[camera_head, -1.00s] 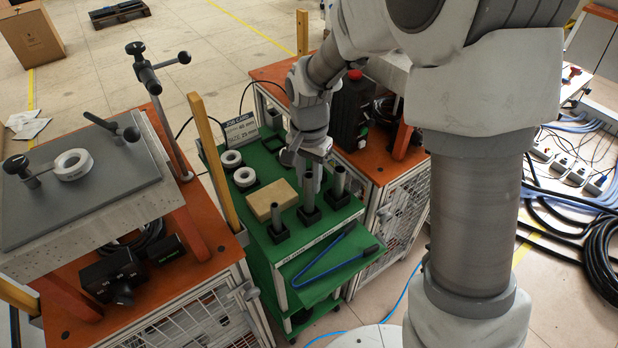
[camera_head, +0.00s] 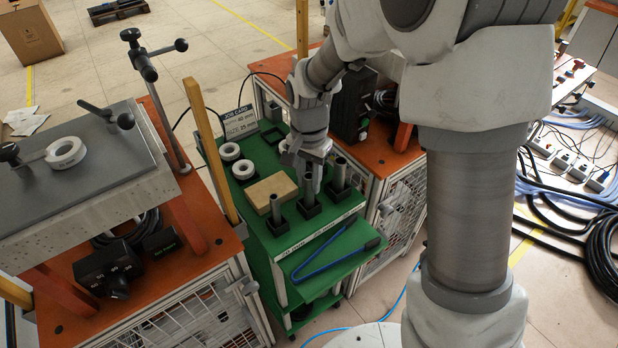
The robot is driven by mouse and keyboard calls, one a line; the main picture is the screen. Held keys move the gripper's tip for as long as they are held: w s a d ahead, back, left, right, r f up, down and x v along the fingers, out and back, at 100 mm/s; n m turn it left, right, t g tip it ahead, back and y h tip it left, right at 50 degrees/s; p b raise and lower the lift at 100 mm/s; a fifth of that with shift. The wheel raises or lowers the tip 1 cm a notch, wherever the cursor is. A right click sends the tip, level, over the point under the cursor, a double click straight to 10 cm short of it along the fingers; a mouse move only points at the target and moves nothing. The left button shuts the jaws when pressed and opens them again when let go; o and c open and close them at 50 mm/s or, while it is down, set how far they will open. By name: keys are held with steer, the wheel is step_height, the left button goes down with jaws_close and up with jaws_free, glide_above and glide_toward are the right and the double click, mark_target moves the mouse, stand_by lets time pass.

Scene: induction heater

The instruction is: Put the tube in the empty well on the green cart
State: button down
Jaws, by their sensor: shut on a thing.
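The green cart (camera_head: 325,253) stands in the middle of the view. Three black square wells sit in a row near its front edge. A grey tube stands in the left well (camera_head: 278,226) and another in the right well (camera_head: 338,192). My gripper (camera_head: 311,168) is over the middle well (camera_head: 309,209), pointing down and shut on a grey upright tube (camera_head: 308,189). The tube's lower end meets the middle well in the picture; I cannot tell how deep it sits. The gripper hides the tube's upper part.
A tan block (camera_head: 270,193), white rings (camera_head: 243,169) and a job card (camera_head: 239,122) lie behind the wells. Blue tongs (camera_head: 335,261) lie on the front shelf. An orange bench with a grey plate (camera_head: 80,185) stands left; another orange-topped cart (camera_head: 385,165) stands right.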

steer(key=shift+f, duration=0.35)
steer(key=c, duration=0.6)
jaws_free()
steer(key=shift+o, duration=0.2)
steer(key=shift+r, duration=0.2)
step_height(320, 180, up, 17)
steer(key=p, duration=0.2)
steer(key=shift+p, duration=0.35)
steer(key=shift+r, duration=0.1)
